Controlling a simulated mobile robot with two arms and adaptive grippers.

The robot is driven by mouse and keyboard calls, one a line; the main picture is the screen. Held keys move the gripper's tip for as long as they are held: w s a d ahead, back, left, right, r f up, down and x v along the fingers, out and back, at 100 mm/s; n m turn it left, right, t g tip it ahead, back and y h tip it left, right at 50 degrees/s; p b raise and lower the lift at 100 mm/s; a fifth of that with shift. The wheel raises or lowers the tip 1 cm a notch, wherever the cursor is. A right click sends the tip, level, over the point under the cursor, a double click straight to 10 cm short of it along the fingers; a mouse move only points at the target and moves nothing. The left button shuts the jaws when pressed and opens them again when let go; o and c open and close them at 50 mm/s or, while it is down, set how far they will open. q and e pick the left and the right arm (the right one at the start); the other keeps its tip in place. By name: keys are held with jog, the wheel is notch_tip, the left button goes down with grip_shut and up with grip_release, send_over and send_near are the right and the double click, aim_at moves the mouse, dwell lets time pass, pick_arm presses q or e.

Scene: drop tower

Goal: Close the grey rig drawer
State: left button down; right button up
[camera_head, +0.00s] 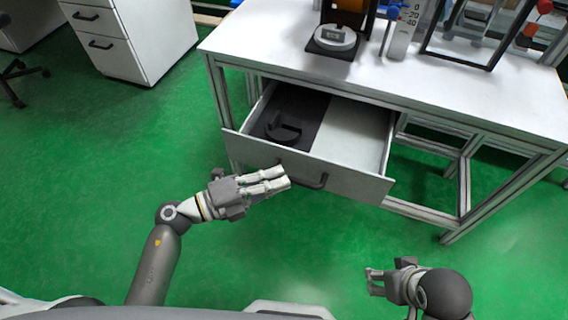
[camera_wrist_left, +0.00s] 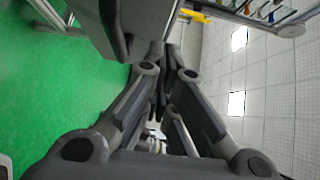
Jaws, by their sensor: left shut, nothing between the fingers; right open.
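The grey rig drawer (camera_head: 345,182) is pulled out under the white table. Its front panel has a dark handle, partly hidden by my left gripper. Inside lie a dark insert and a dark rounded piece (camera_head: 283,131) on the left; the right part is bare. My left gripper (camera_head: 284,178) is shut and empty, with its fingertips at the drawer front just left of the handle. Whether they touch it I cannot tell. The left wrist view shows the shut fingers (camera_wrist_left: 160,75) close to a grey surface. My right gripper (camera_head: 372,281) is open and empty, low at the right, away from the drawer.
The white table (camera_head: 480,95) carries a dark stand with a round grey piece (camera_head: 335,38), a graduated cylinder (camera_head: 403,32) and a dark frame. A white cabinet (camera_head: 150,45) stands at the back left. The green floor before the drawer is clear.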

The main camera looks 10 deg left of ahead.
aim_at(306, 156)
pick_arm(q)
jog(key=w, duration=0.2)
jog(key=w+d, duration=0.1)
jog(key=shift+w+d+b, duration=0.15)
jog(key=shift+w+b, duration=0.2)
jog(key=shift+w, duration=0.25)
pick_arm(e)
jog(key=shift+f, duration=0.5)
pick_arm(q)
jog(key=shift+d, duration=0.1)
